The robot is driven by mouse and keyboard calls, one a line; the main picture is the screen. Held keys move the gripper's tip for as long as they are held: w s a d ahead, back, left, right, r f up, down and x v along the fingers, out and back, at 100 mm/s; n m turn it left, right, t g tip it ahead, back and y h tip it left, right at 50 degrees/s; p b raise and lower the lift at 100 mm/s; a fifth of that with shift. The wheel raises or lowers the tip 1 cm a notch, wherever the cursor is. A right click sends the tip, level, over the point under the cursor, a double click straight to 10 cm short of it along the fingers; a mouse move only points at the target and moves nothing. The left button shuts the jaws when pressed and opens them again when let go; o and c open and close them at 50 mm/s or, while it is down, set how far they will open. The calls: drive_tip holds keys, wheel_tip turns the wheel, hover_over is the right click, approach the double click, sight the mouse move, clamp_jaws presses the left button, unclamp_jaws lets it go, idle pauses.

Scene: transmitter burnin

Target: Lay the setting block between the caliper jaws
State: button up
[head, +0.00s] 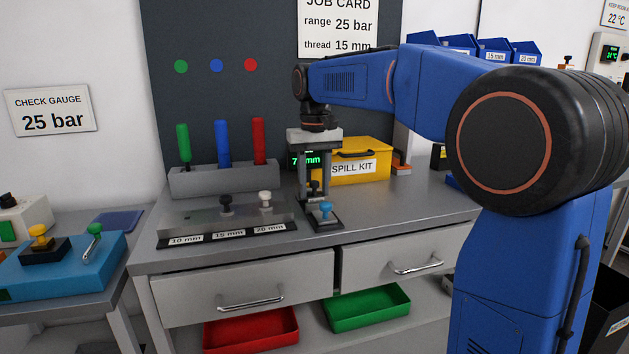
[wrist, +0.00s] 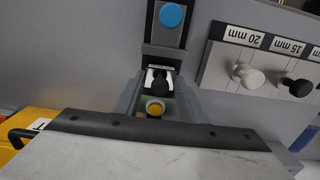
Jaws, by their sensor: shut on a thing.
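My gripper (head: 314,194) points down over the dark caliper (head: 327,222) with the blue knob (head: 325,208), near the bench's front edge. Its fingers are shut on a setting block by its black knob (wrist: 160,86), which shows between the pale jaw parts in the wrist view. The blue knob (wrist: 171,15) stands just beyond the fingertips there. A yellow round part (wrist: 155,108) shows below the black knob. The block's body is mostly hidden, so I cannot tell whether it touches the caliper. A green readout (head: 305,159) is partly covered by my gripper.
The block rack (head: 185,221) has a black knob (head: 226,202) at 15 mm and a white knob (head: 265,198) at 20 mm; no knob shows at 10 mm. The yellow spill kit (head: 375,166) stands behind my gripper. Bench space at right is clear.

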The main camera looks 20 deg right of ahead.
sight(316, 182)
drive_tip(key=shift+f, duration=0.15)
drive_tip(key=o, duration=1.3)
wheel_tip(316, 182, up, 17)
drive_tip(key=shift+r, duration=0.2)
drive_tip(key=shift+s, duration=0.1)
drive_tip(key=s+d+f+t, duration=0.1)
drive_tip(key=s+d+f, duration=0.1)
drive_tip(key=s+f, duration=0.9)
drive_tip(key=s+d+f+t, duration=0.2)
drive_tip(key=s+f, duration=0.9)
drive_tip(key=f, duration=0.1)
drive_tip(key=s+d+f+t, duration=0.1)
drive_tip(key=s+d+f, duration=0.2)
drive_tip(key=s+f, duration=0.8)
drive_tip(key=shift+s+f+t, duration=0.15)
drive_tip(key=shift+f+t, duration=0.25)
drive_tip(key=shift+f, duration=0.3)
